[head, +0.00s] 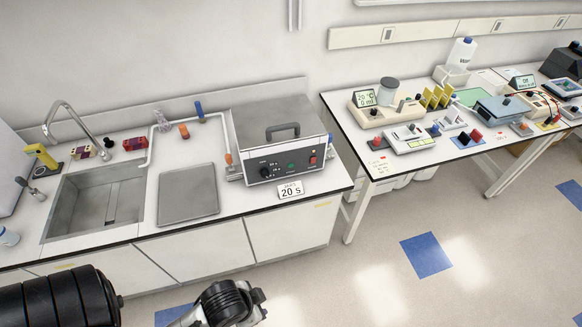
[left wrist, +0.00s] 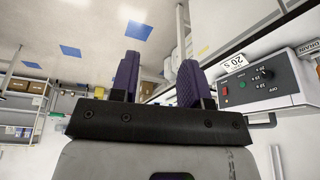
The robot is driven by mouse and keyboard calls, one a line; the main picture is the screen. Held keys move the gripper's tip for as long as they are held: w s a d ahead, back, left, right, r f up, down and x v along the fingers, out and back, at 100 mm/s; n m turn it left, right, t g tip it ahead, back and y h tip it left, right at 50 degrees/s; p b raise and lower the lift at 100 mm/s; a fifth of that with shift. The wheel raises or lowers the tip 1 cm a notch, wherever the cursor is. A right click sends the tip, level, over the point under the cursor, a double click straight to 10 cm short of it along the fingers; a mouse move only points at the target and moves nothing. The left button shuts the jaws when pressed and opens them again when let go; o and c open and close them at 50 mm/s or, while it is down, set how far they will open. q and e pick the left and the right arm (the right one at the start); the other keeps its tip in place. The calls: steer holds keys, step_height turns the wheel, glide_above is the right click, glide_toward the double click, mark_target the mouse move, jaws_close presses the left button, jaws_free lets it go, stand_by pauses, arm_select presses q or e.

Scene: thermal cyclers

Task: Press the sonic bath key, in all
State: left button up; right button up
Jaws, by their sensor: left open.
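The sonic bath (head: 280,141) stands at the right end of the sink counter, with its lid and black handle on top. Its dark front panel carries black knobs, a green key (head: 291,166) and a red switch (head: 312,160). In the left wrist view the bath panel (left wrist: 266,90) appears upside down at the right, with the green key (left wrist: 243,85) visible. My left gripper (left wrist: 158,78) has its two purple fingers apart with nothing between them; the panel lies to the side of them, not touching. In the head view, my left arm is low in front of the counter. My right gripper is not in view.
A card reading 20 s (head: 291,190) stands before the bath. Left of it are a flat grey lid (head: 188,194), a sink (head: 95,205) and a faucet. A second bench (head: 375,158) with instruments stands right. The floor in front is clear.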

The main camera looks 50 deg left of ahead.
arm_select(q)
jaws_close()
stand_by(1.3)
